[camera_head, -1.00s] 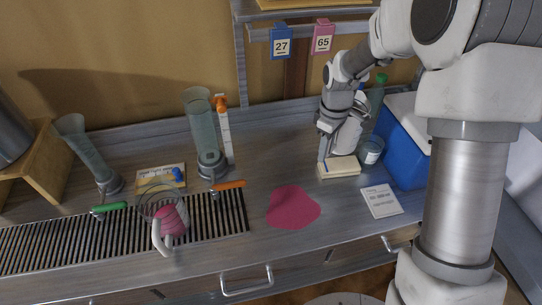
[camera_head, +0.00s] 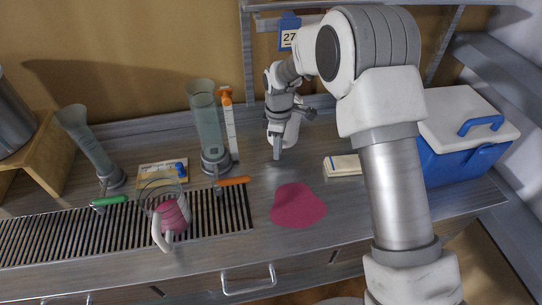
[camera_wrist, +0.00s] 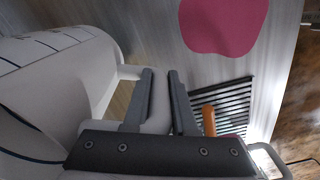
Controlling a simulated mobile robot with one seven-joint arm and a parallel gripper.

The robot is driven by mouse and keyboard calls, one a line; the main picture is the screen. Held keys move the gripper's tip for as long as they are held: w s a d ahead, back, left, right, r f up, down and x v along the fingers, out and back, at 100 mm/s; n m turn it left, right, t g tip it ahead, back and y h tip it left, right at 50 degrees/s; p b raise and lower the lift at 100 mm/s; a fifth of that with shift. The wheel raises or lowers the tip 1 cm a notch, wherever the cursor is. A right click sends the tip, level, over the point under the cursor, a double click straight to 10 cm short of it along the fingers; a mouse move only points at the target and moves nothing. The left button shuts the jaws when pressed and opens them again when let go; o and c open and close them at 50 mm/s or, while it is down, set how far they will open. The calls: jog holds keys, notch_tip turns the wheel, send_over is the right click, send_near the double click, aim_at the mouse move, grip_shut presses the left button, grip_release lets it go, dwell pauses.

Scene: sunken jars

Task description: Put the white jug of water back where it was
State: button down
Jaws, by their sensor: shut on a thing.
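The white jug (camera_head: 291,132) is at the back of the metal bench, right of the tall clear cylinder. My gripper (camera_head: 278,150) is at its front left and partly covers it. In the wrist view the jug (camera_wrist: 45,85) fills the left side, with dark graduation marks on its wall. My gripper (camera_wrist: 162,78) is shut on its pale handle, which passes between the two grey fingers. Whether the jug's base touches the bench is hidden, and I cannot see any water inside.
The tall cylinder (camera_head: 207,125) and an orange-topped stand (camera_head: 229,120) are close on the left. A pink patch (camera_head: 297,206) lies in front, a cream block (camera_head: 343,166) to the right. A glass jug (camera_head: 172,213) stands on the drain grille (camera_head: 60,240). A blue cooler (camera_head: 450,165) is far right.

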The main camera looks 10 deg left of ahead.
jog(key=shift+w+a+f, duration=0.1)
jog(key=shift+a+f, duration=0.25)
jog(key=shift+f, duration=0.55)
jog(key=shift+w+a+f, duration=0.15)
jog(key=shift+a+f, duration=0.25)
jog(key=shift+f, duration=0.45)
jog(key=shift+w+a+f, duration=0.1)
jog(key=shift+a+f, duration=0.25)
jog(key=shift+f, duration=0.65)
jog(key=c, duration=1.2)
grip_release()
jog(key=shift+s+f, duration=0.1)
jog(key=shift+f, duration=0.05)
jog(key=o, duration=0.5)
